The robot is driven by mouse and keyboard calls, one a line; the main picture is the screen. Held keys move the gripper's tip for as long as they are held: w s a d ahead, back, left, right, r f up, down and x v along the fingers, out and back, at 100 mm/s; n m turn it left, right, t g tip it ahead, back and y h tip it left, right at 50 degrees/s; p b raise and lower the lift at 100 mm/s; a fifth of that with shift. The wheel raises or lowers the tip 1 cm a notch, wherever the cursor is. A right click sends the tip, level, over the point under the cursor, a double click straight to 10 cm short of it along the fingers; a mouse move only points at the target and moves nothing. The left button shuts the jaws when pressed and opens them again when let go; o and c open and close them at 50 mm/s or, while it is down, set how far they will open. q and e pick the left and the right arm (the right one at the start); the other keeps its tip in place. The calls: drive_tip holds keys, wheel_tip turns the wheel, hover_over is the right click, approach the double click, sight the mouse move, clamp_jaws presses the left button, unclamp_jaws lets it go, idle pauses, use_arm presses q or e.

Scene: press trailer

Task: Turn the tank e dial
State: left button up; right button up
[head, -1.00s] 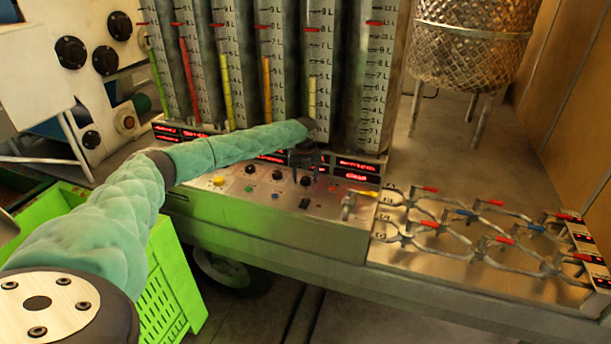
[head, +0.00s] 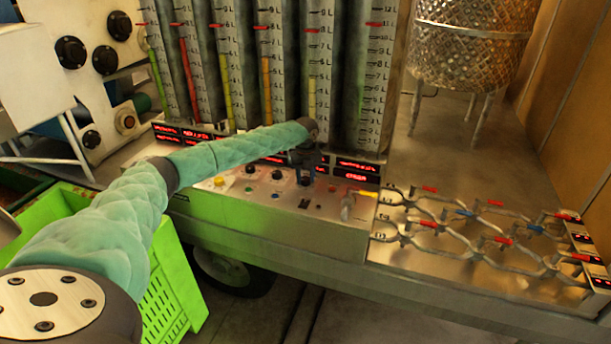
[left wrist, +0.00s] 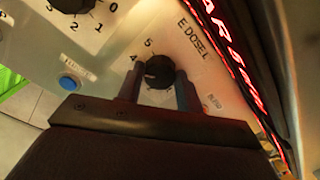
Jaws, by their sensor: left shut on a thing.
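The tank E dial (left wrist: 158,69) is a small black knob on the metal control panel, under the printed label "E DOSE L", with a number scale around it. In the head view the dial (head: 304,181) shows just below my left gripper (head: 304,163). In the left wrist view the two dark fingers of my left gripper (left wrist: 159,80) stand on either side of the dial, shut on it. The gripper body hides the lower part of the panel there. My right gripper is not in view.
Similar black dials (head: 277,174) and coloured buttons line the panel (head: 230,205). Tall tanks with litre scales (head: 320,60) rise close behind my left arm. A tap with a yellow handle (head: 347,205) and a pipe manifold (head: 480,235) lie to the right. A green crate (head: 165,290) stands at left.

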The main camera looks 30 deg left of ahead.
use_arm(q)
drive_tip(key=n+p, duration=0.2)
drive_tip(key=n, duration=0.2)
drive_tip(key=shift+r+n, duration=0.1)
drive_tip(key=shift+n, duration=0.2)
drive_tip(key=n+p, duration=0.1)
drive_tip(key=n, duration=0.1)
drive_tip(key=shift+n, duration=0.3)
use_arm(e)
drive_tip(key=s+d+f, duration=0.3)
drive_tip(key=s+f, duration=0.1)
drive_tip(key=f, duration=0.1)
use_arm(q)
drive_tip(key=n+p, duration=0.3)
drive_tip(key=n, duration=0.4)
drive_tip(key=shift+r, duration=0.1)
drive_tip(key=n+p, duration=0.4)
drive_tip(key=n, duration=0.3)
drive_tip(key=shift+n+p, duration=0.6)
drive_tip(key=shift+n, duration=0.8)
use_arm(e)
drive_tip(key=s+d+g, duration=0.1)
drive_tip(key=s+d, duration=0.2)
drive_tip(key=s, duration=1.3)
use_arm(q)
drive_tip(key=shift+w+n, duration=0.1)
drive_tip(key=shift+n, duration=0.2)
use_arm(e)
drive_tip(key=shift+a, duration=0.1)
